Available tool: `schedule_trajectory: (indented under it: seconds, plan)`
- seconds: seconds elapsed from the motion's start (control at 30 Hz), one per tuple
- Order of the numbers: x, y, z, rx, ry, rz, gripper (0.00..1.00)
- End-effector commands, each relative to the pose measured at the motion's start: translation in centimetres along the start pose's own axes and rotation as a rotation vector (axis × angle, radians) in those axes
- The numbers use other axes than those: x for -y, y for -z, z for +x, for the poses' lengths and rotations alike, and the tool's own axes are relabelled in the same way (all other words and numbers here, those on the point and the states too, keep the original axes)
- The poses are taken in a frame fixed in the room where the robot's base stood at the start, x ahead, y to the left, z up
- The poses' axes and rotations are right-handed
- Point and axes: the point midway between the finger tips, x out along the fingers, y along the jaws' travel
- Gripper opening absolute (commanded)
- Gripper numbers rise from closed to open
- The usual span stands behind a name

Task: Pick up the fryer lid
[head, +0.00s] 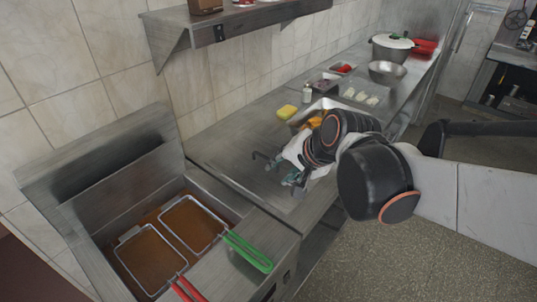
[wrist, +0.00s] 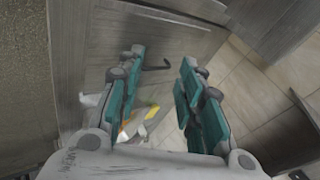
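A flat grey metal panel with a dark bar handle, which looks like the fryer lid (head: 236,158), lies on the counter right of the fryer. Its handle (head: 262,160) also shows in the wrist view (wrist: 155,67), ahead of my fingers. My gripper (head: 284,172) is over the right part of the panel, close to the handle. In the wrist view my gripper (wrist: 159,68) has its teal-padded fingers spread with nothing held between them. I cannot tell the exact height of the fingertips above the panel. My arm hides part of the counter behind it.
The fryer holds two wire baskets (head: 150,258) (head: 192,222) in brown oil, with red and green handles (head: 247,250). A wall shelf (head: 235,27) hangs above.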

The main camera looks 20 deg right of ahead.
Motion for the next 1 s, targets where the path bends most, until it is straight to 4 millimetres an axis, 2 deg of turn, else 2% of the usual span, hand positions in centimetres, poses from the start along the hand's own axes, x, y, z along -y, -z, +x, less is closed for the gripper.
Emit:
schedule_trajectory:
  seconds: [0.2,0.6,0.8,1.0]
  plan:
    - [1.4,2.6,4.8,0.064,0.077,0.406,0.34]
    - [-2.3,8.9,12.6,0.300,0.229,1.262,0.34]
    - [-4.8,11.6,14.8,0.442,0.297,1.592,0.34]
    - [-6.2,12.7,15.6,0.526,0.329,1.746,0.34]
